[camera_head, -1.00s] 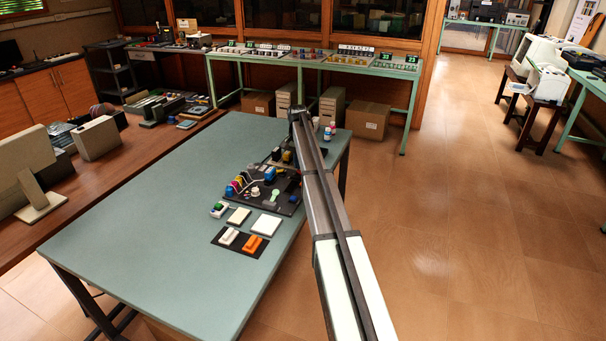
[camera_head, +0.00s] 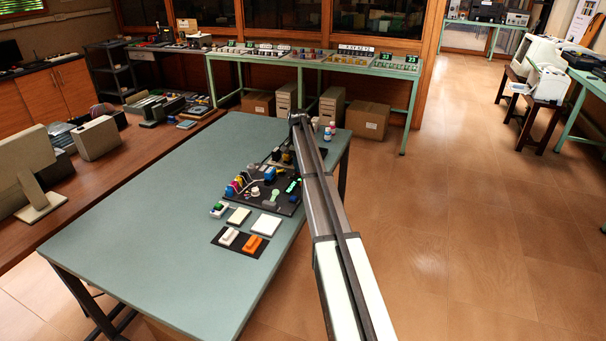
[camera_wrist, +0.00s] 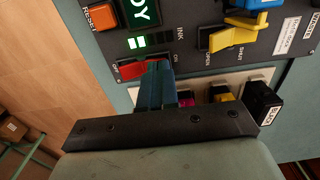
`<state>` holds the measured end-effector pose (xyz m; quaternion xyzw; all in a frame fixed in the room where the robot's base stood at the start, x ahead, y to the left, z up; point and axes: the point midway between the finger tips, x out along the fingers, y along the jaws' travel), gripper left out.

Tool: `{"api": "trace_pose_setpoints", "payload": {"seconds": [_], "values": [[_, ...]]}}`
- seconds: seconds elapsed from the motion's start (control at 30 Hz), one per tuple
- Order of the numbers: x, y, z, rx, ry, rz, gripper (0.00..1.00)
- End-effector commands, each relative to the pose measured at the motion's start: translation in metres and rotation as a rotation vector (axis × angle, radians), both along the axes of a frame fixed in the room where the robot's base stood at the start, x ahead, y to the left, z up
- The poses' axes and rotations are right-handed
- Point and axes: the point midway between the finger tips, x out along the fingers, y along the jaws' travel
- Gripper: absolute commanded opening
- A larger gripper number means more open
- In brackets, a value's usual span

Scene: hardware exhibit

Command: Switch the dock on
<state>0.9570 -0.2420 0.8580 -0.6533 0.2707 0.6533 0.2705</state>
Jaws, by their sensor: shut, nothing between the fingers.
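The dock panel (camera_wrist: 190,50) is dark grey and fills the top of the wrist view. Its red rocker switch (camera_wrist: 132,70) has an OFF label at its left end. My gripper (camera_wrist: 159,70) is shut and empty, its blue-green fingertips at the right part of the rocker and hiding some of it. Whether they touch cannot be told. Above the rocker, green indicator bars (camera_wrist: 150,42) are lit, and a green display (camera_wrist: 140,12) ending in "DY" is lit. In the head view a green light (camera_head: 293,186) glows on the panel, partly beside my arm.
An orange RESET button (camera_wrist: 100,16) and a yellow lever (camera_wrist: 245,27) marked OPEN and SHUT flank the rocker. White pads (camera_head: 266,224) and an orange block (camera_head: 252,244) lie on the green table (camera_head: 150,220).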

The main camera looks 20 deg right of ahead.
Motion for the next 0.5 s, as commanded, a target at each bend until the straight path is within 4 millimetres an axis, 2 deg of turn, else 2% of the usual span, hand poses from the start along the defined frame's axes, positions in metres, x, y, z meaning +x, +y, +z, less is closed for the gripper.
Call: {"api": "trace_pose_setpoints", "payload": {"seconds": [0.3,0.5], "values": [[0.000,0.000,0.000,0.000,0.000,0.000,0.00],[0.000,0.000,0.009,0.000,0.000,0.000,0.00]]}}
